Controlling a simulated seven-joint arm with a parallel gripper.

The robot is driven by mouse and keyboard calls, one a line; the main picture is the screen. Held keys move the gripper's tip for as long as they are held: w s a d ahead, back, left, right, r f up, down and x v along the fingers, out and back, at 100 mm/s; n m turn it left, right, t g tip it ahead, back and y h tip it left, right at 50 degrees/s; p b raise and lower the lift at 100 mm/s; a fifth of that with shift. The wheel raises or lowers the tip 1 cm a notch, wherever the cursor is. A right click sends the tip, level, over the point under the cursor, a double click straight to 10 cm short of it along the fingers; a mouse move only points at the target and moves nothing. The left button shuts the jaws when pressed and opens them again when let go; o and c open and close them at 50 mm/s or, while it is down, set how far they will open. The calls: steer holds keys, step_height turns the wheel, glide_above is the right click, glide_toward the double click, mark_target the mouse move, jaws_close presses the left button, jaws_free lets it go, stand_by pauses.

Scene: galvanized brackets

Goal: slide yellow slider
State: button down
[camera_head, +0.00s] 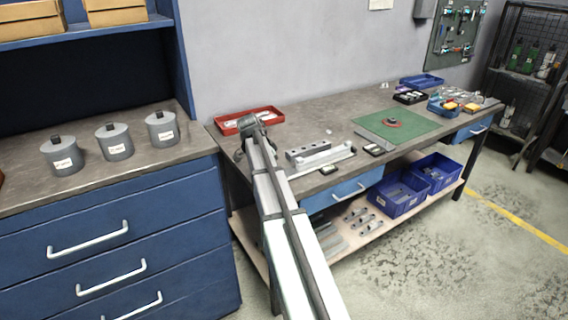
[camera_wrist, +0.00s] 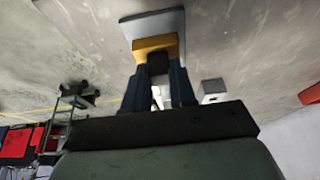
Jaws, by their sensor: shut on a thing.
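The yellow slider (camera_wrist: 150,43) shows in the wrist view, just beyond my fingertips. It sits against a grey block or plate (camera_wrist: 172,18) at the top of the picture. My gripper (camera_wrist: 159,72) is shut on a dark part at the slider's near side, between its two dark blue fingers. In the head view my gripper (camera_head: 256,124) is at the left end of the workbench (camera_head: 345,108), by the red tray. The slider cannot be made out there; my arm covers that spot.
The red tray (camera_head: 226,130) is close behind my gripper. A grey block with holes (camera_head: 300,155) and a pale rail (camera_head: 335,157) lie right of my arm. A green mat (camera_head: 412,122) is further right. Several grey canisters (camera_head: 113,143) stand on the left cabinet.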

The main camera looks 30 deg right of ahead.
steer(key=shift+a, duration=0.9)
steer(key=c, duration=0.9)
jaws_free()
steer(key=v, duration=1.4)
steer(key=shift+d, duration=0.1)
steer(key=shift+f, duration=0.1)
